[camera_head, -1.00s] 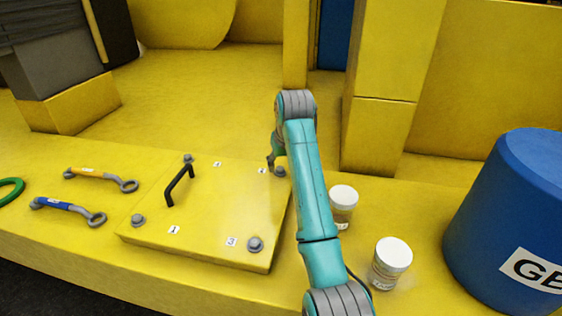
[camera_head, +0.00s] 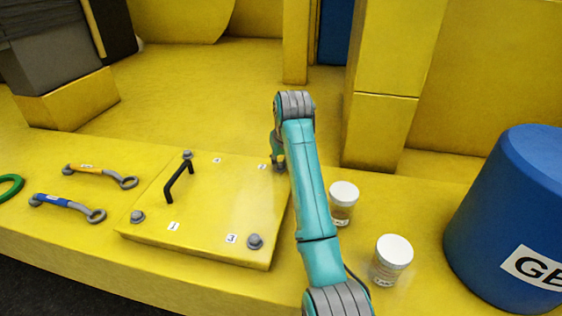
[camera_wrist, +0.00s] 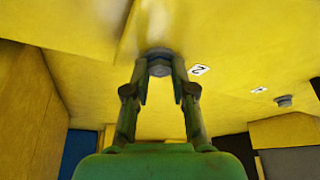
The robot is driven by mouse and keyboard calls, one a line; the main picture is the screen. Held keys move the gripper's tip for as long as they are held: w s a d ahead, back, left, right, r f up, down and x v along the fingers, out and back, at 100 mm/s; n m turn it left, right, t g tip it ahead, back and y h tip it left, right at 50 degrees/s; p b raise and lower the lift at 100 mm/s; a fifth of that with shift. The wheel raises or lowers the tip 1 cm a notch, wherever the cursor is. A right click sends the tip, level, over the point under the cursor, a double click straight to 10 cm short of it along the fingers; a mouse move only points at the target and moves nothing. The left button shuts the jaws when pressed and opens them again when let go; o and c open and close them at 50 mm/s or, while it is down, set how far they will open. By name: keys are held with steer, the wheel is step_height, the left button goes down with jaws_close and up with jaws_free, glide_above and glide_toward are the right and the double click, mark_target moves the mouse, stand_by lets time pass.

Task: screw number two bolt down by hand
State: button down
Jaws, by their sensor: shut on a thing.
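The number two bolt (camera_wrist: 159,55) is a grey bolt in the yellow plate (camera_head: 205,240), beside a white label "2" (camera_wrist: 199,70). My gripper (camera_wrist: 160,76) has its two green fingers on either side of the bolt's head and is shut on it. In the head view my gripper (camera_head: 279,160) is at the plate's far right corner, over the bolt, and my arm hides part of that spot. The bolt stands in the plate; how deep its thread sits cannot be told.
Other grey bolts show by labels 1 (camera_head: 137,217) and 3 (camera_head: 255,241), and at the far left corner (camera_head: 187,155). A black handle (camera_head: 178,181) rises from the plate. Two jars (camera_head: 342,203) (camera_head: 391,261) and a blue barrel (camera_head: 515,220) stand right; two wrenches (camera_head: 101,176) (camera_head: 68,208) lie left.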

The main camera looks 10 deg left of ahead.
steer(key=m, duration=0.2)
steer(key=m+h, duration=0.2)
steer(key=m, duration=0.1)
steer(key=shift+a+m+t, duration=0.3)
steer(key=m+h, duration=0.2)
steer(key=m, duration=0.3)
steer(key=shift+a, duration=0.15)
steer(key=shift+m, duration=0.4)
steer(key=c, duration=1)
jaws_free()
steer(key=shift+o, duration=0.2)
step_height(320, 180, up, 10)
